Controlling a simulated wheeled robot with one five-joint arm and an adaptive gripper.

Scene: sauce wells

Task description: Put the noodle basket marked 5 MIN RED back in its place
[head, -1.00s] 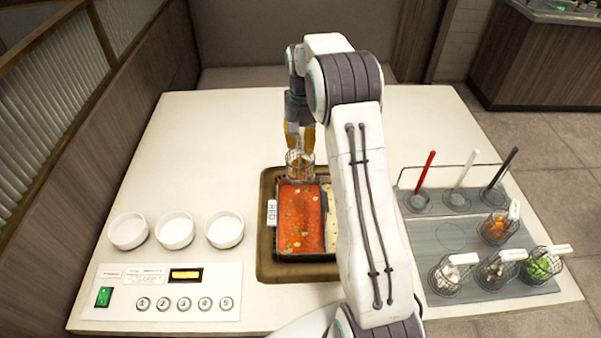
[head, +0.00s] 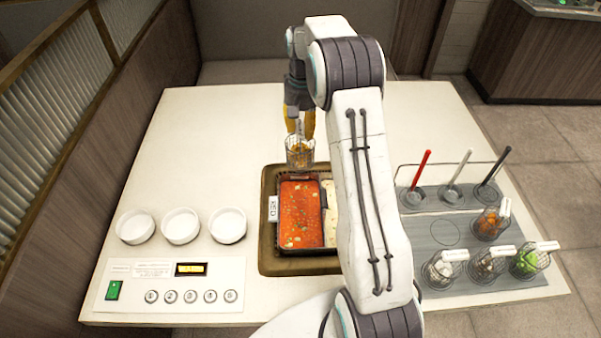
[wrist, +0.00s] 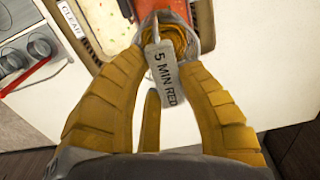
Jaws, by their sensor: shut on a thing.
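My gripper (head: 299,122) is shut on the handle of the wire noodle basket (head: 299,157). In the wrist view the basket's grey tag (wrist: 166,75) reads "5 MIN RED", between my yellow fingers (wrist: 158,110). Orange-yellow noodles show in the basket. The basket hangs at the back edge of the sauce tray (head: 266,240), above or just behind the red sauce well (head: 301,225); its exact height I cannot tell. A "RED" label stands left of that well. On the grey mat (head: 425,236) at the right is an empty ringed spot (head: 436,233), among other baskets.
Baskets with orange (head: 487,222), white (head: 443,268), brownish (head: 488,264) and green (head: 529,262) food stand on the mat. Ladles (head: 420,172) stand in a wire rack behind it. White bowls (head: 181,227) and a button panel (head: 165,285) are at the left. My arm hides part of the pale well (head: 330,205).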

